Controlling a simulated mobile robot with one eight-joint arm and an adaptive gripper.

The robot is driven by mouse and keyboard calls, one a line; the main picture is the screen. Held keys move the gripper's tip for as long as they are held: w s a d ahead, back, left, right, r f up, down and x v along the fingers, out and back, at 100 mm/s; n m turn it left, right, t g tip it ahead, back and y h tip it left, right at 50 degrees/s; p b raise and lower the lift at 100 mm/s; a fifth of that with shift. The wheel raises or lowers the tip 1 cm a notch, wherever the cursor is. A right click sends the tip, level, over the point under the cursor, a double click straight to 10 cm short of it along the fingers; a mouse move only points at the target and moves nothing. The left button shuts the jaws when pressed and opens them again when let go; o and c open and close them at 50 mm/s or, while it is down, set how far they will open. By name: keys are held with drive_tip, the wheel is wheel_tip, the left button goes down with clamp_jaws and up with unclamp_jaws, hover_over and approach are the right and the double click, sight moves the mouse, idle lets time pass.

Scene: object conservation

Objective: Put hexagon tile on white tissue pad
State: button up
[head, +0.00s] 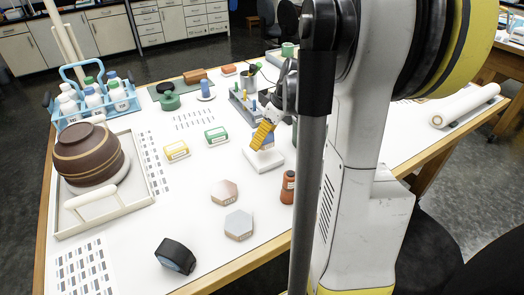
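Two hexagon tiles lie flat on the table: a pinkish-brown one (224,193) and a pale grey one (239,225) just in front of it. A white block-like pad (268,162), which looks like the tissue pad, lies farther back and to the right. My gripper (262,138) points down just above the pad, with a ridged yellow finger showing. A small bluish and tan patch shows beside the finger; I cannot tell whether it is held or stands behind. Both tiles are apart from my gripper.
A brown striped pot (88,155) sits in a white tray (148,186) at left, near a blue bottle rack (106,108). A dark tape roll (175,256) lies in front. An orange-brown bottle (288,187) stands right of the tiles. Yellow (177,151) and green (216,136) boxes lie behind.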

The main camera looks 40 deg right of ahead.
sight(262, 152)
wheel_tip(262, 152, down, 4)
drive_tip(key=shift+w+f+b, duration=0.15)
drive_tip(key=shift+b, duration=0.85)
drive_tip(key=o, duration=1.3)
drive_tip(key=shift+o, duration=0.2)
drive_tip(key=p+v, duration=0.4)
drive_tip(key=v, duration=0.8)
drive_tip(key=s+a+r+m+t, duration=0.1)
drive_tip(key=s+a, duration=0.3)
drive_tip(key=a, duration=1.1)
drive_tip(key=s+a+r+m+t+h, duration=0.1)
drive_tip(key=s+a+m+t, duration=0.1)
drive_tip(key=a, duration=1.3)
drive_tip(key=shift+s+a, duration=0.35)
drive_tip(key=shift+s, duration=0.55)
